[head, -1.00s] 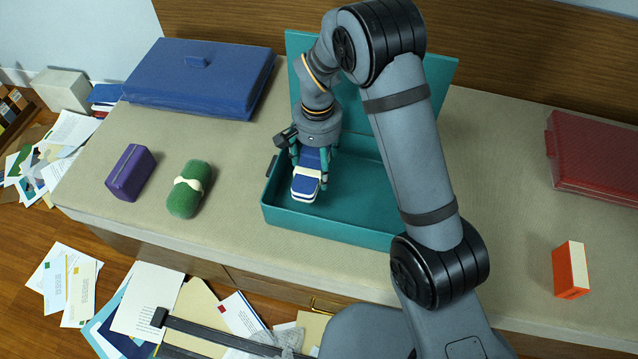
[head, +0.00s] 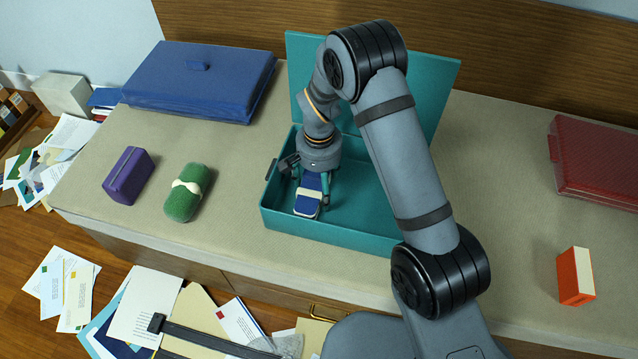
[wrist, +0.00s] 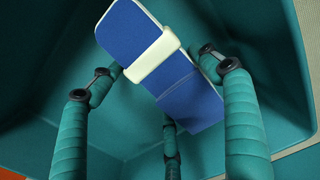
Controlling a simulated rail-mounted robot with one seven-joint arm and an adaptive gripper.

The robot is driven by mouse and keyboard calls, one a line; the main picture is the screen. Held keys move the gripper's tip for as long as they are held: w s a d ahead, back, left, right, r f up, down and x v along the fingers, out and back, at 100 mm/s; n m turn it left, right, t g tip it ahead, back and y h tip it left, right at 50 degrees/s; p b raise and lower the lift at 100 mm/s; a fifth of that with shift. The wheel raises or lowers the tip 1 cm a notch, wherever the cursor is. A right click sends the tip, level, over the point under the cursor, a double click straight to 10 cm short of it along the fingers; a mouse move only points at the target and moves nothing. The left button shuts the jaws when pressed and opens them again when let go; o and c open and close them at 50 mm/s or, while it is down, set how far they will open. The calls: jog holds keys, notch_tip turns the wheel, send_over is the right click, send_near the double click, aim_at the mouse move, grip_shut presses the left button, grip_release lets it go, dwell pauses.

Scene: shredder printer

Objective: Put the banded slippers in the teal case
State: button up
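The banded slippers (head: 309,193), blue with a cream band around them, are inside the open teal case (head: 345,232), near its left side. They appear to lie on the case floor. My gripper (head: 312,187) reaches down into the case around them. In the wrist view the slippers (wrist: 160,60) lie slantwise between and beyond the teal fingers of my gripper (wrist: 157,62). The fingers are spread, with narrow gaps at the slippers' sides, so it looks open. The case lid (head: 420,85) stands raised at the back.
A blue case (head: 195,85), a purple case (head: 129,176) and a green banded roll (head: 184,200) are on the counter to the left. A red case (head: 600,160) and an orange-and-cream box (head: 576,277) are to the right. Papers (head: 70,285) litter the floor.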

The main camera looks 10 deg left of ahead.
aim_at(319, 182)
jog(key=o, duration=0.4)
jog(key=shift+r, duration=0.1)
notch_tip(319, 182, up, 12)
jog(key=p, duration=0.2)
jog(key=shift+r+p, duration=0.1)
jog(key=shift+p, duration=0.3)
